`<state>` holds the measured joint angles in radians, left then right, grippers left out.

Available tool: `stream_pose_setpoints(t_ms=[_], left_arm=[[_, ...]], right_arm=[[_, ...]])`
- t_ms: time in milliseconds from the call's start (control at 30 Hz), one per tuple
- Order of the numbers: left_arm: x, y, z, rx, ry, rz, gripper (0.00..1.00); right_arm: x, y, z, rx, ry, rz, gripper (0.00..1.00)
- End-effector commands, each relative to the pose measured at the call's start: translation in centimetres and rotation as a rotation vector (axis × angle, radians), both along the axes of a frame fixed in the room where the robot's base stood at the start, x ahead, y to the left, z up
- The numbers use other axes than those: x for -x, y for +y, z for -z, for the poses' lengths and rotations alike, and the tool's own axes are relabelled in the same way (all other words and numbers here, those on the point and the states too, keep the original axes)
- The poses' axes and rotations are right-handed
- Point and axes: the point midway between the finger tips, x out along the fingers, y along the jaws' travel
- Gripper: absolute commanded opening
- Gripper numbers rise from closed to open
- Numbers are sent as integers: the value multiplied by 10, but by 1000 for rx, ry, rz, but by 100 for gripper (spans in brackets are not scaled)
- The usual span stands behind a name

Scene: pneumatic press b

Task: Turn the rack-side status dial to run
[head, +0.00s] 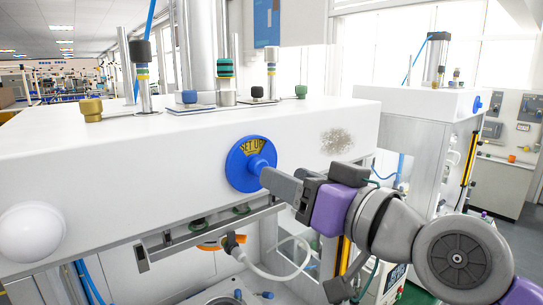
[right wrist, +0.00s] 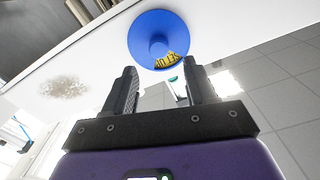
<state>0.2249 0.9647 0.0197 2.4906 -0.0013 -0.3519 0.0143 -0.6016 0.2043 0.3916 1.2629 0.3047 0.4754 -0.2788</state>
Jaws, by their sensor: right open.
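The blue round status dial (head: 237,170) sits on the front face of the white press beam. Its yellow window at the top reads "SET UP", and a round knob sticks out from its middle. In the right wrist view the dial (right wrist: 150,25) appears just past the fingertips, with its knob facing the gap between them. My right gripper (head: 268,178) comes in from the right with its tips close to the knob. Its two fingers (right wrist: 161,78) stand apart with nothing between them. I cannot tell whether a finger touches the knob. My left gripper is not in view.
The white press beam (head: 100,150) spans the view, with a white dome (head: 31,232) at left and a speckled patch (head: 336,141) right of the dial. A rail (head: 190,237) and hose (head: 283,274) lie below. A second press (head: 430,105) stands behind at right.

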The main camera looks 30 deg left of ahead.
Motion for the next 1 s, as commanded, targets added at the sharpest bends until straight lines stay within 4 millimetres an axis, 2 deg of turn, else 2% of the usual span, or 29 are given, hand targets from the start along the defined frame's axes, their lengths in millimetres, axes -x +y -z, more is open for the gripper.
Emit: stream_pose_setpoints(t_ms=[100, 300, 467, 700, 1000], left_arm=[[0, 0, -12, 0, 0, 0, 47], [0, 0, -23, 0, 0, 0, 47], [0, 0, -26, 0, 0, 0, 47], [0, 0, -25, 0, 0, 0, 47], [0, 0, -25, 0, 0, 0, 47]], right_arm=[[-8, 20, -2, 1, 3, -3, 56], [-18, 44, -2, 0, 2, 0, 56], [-22, 52, 0, 0, 1, 2, 56], [-22, 52, 1, 0, 1, 2, 56], [-22, 52, 1, 0, 1, 2, 10]])
